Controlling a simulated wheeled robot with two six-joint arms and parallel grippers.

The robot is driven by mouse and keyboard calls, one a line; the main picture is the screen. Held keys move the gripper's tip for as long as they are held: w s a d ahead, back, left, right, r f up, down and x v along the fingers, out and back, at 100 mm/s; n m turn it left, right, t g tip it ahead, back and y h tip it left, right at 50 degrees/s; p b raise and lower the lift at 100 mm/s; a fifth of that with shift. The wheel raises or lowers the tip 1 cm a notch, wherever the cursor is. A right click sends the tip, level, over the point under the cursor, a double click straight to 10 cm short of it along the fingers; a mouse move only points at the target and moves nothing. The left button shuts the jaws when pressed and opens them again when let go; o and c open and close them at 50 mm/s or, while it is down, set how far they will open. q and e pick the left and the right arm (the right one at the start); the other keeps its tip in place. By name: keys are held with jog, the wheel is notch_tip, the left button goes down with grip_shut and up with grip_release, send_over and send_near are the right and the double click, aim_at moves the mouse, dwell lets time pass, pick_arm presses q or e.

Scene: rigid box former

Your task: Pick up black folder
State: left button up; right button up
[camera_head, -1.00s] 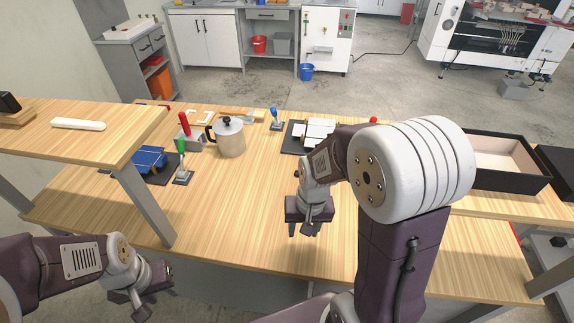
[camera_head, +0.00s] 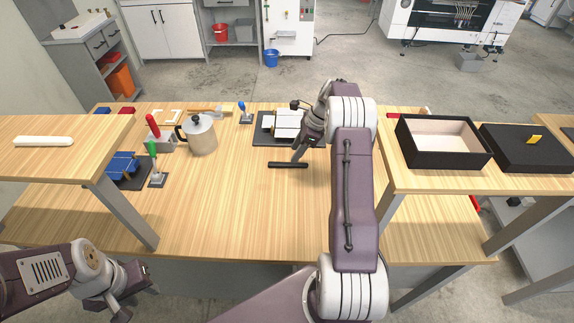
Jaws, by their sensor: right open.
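The black folder (camera_head: 287,164) is a thin dark bar lying flat on the wooden table, left to right, in front of the dark mat. My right gripper (camera_head: 299,155) is open and points down and to the left, with its fingertips close to the right part of the folder. I cannot tell whether they touch it. My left gripper (camera_head: 123,300) hangs low at the bottom left, in front of the table and far from the folder; its jaw opening is not clear.
A dark mat (camera_head: 262,138) with white box parts lies behind my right gripper. A metal pot (camera_head: 201,136), a green-handled tool (camera_head: 153,150) and a blue-handled tool (camera_head: 243,107) stand to the left. An open black box (camera_head: 445,157) sits on the raised right shelf. The table's front middle is clear.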

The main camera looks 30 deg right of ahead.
aim_at(288, 163)
jog(key=shift+w+a+f, duration=0.15)
jog(key=shift+w+f, duration=0.05)
jog(key=shift+f, duration=0.45)
jog(key=x, duration=0.5)
jog(key=shift+p, duration=0.35)
grip_shut()
